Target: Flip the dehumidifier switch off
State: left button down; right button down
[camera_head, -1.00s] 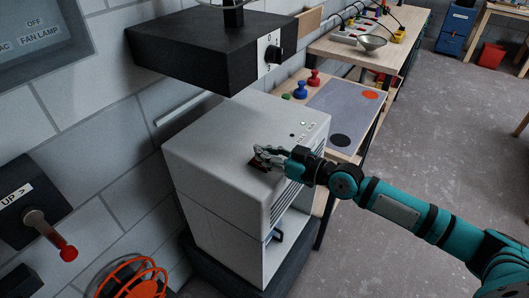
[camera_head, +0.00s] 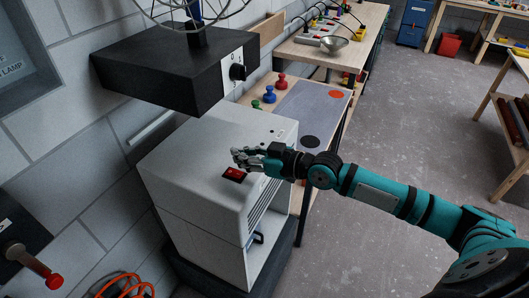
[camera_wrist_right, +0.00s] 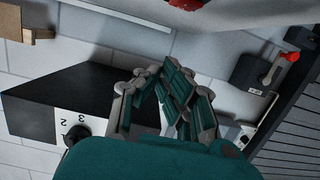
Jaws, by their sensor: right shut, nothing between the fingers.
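The white dehumidifier (camera_head: 185,150) stands at the centre of the head view. Its red rocker switch (camera_head: 234,174) is on the top face near the front edge. Small dark indicator spots (camera_head: 277,133) sit farther back on the top. My right gripper (camera_head: 238,157) is shut and empty, with its fingertips just above and behind the switch, seemingly apart from it. In the wrist view the closed fingers (camera_wrist_right: 168,78) point towards the top edge, where part of a red thing (camera_wrist_right: 185,4) shows, probably the switch. My left gripper is not in view.
A black box with a dial (camera_head: 237,72) overhangs the dehumidifier from behind. A bench with red, green and blue knobbed pieces (camera_head: 269,95) stands beyond it. A red-tipped lever (camera_head: 50,277) and an orange coil (camera_head: 125,286) are at lower left.

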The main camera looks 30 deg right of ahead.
jog(key=r+b+v, duration=0.1)
jog(key=v, duration=0.6)
jog(key=shift+b, duration=0.35)
